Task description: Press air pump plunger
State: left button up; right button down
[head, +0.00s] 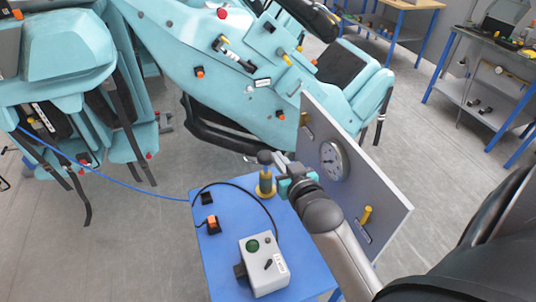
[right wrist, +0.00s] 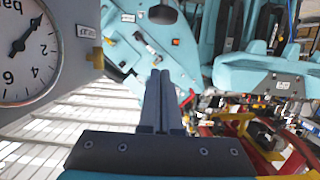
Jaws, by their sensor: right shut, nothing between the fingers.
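The air pump (head: 265,187) stands at the back edge of a blue table, a small dark cylinder with a yellow base. My right gripper (head: 277,159) comes in from the lower right, its fingers pressed together and empty, at the upper end of the pump. A dark rounded piece shows at the fingertips; I cannot tell if it is the plunger top or if the fingers touch it. In the right wrist view the closed fingers (right wrist: 160,100) point up the picture, and the pump is not seen there. My left gripper is out of view.
A grey panel with a round gauge (head: 333,160) and a yellow handle (head: 366,215) stands close beside my right arm. A grey control box (head: 264,265) with a green button and an orange switch (head: 211,224) are on the blue table (head: 222,262). Teal coaster cars (head: 230,75) stand behind.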

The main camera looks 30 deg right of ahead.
send_over(268, 161)
notch_tip(268, 161, down, 2)
notch_tip(268, 161, down, 2)
jog(key=shift+f, duration=0.2)
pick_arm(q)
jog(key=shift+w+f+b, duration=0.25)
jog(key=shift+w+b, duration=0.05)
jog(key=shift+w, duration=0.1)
pick_arm(e)
jog(key=shift+f, duration=0.85)
jog(key=shift+f, duration=0.1)
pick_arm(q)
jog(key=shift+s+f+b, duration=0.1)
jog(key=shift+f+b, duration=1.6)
pick_arm(e)
jog(key=shift+s+f, duration=0.15)
jog(key=shift+f, duration=2.8)
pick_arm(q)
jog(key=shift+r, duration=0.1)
